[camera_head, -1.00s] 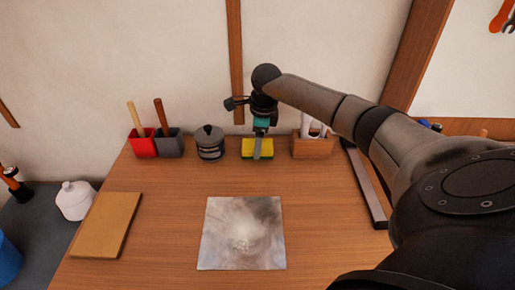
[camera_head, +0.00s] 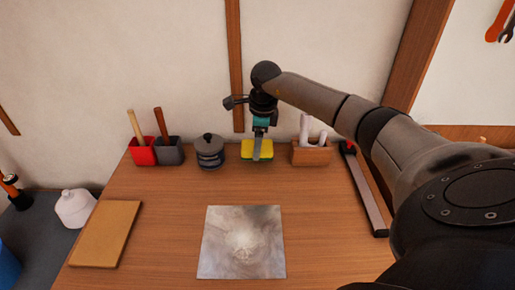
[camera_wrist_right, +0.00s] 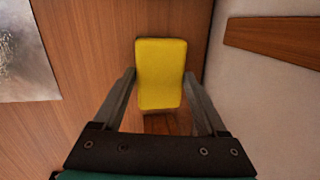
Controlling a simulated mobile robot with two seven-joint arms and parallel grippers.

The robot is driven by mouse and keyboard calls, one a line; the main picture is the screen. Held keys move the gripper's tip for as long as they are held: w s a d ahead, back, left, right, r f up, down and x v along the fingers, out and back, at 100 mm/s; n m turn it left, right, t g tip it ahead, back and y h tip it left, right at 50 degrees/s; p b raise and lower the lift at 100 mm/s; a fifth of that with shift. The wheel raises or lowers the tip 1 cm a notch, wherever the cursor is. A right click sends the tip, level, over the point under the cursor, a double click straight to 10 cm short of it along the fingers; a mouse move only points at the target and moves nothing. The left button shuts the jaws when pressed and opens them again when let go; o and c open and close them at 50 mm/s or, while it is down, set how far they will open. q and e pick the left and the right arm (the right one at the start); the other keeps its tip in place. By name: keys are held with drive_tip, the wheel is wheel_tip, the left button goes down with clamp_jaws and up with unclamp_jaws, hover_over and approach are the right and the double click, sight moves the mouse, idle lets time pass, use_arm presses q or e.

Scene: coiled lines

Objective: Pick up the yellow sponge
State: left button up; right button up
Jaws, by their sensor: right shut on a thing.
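The yellow sponge (camera_head: 248,151) is at the back of the wooden table, between the dark lidded pot and the wooden box. My right gripper (camera_head: 257,155) reaches it from above. In the right wrist view the sponge (camera_wrist_right: 161,74) lies between the two fingers of my right gripper (camera_wrist_right: 162,88), which is shut on it. A shadow shows below the sponge there, and it seems slightly above the table, though the height is hard to tell. My left gripper is not in view.
The dark lidded pot (camera_head: 209,152) stands left of the sponge, the wooden box (camera_head: 312,154) with white handles right of it. Red (camera_head: 143,155) and grey (camera_head: 169,153) holders stand further left. A grey sheet (camera_head: 242,242) and a tan board (camera_head: 105,234) lie in front. The wall is close behind.

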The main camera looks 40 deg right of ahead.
wheel_tip(320, 180, up, 17)
drive_tip(key=p, duration=0.2)
drive_tip(key=shift+r, duration=0.2)
